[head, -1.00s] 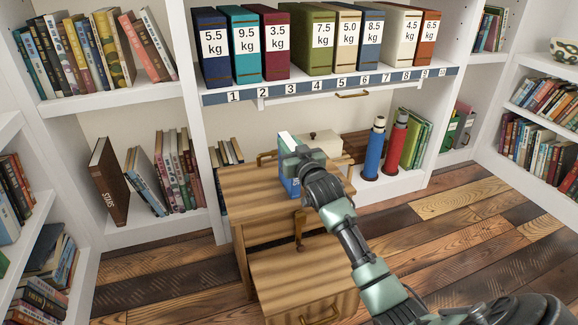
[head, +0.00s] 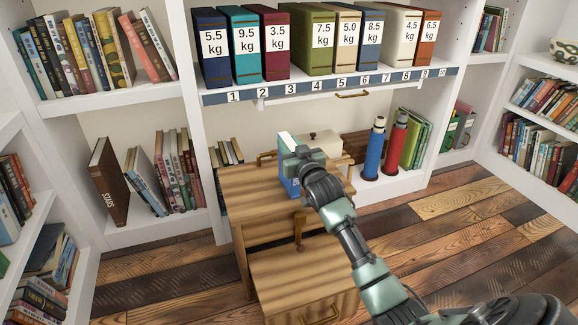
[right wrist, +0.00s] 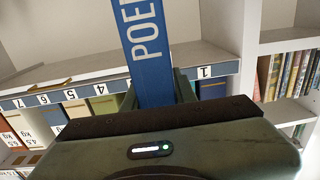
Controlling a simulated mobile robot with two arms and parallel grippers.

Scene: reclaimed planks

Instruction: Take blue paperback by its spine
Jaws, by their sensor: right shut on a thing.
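The blue paperback (head: 288,184) stands upright on the wooden desk top, partly hidden behind my right gripper (head: 297,155). Its pale page edges show just above the gripper in the head view. In the right wrist view the blue spine (right wrist: 148,55) with white letters "POE" runs up between the two fingers of my right gripper (right wrist: 157,92). The right gripper is shut on the paperback by its spine. Whether the book's lower edge touches the desk is hard to tell. My left gripper is not in view.
A cream box (head: 318,143) lies behind the book. A blue bottle (head: 375,148) and a red bottle (head: 396,142) stand to the right. A numbered shelf (head: 330,84) with weighted binders spans above.

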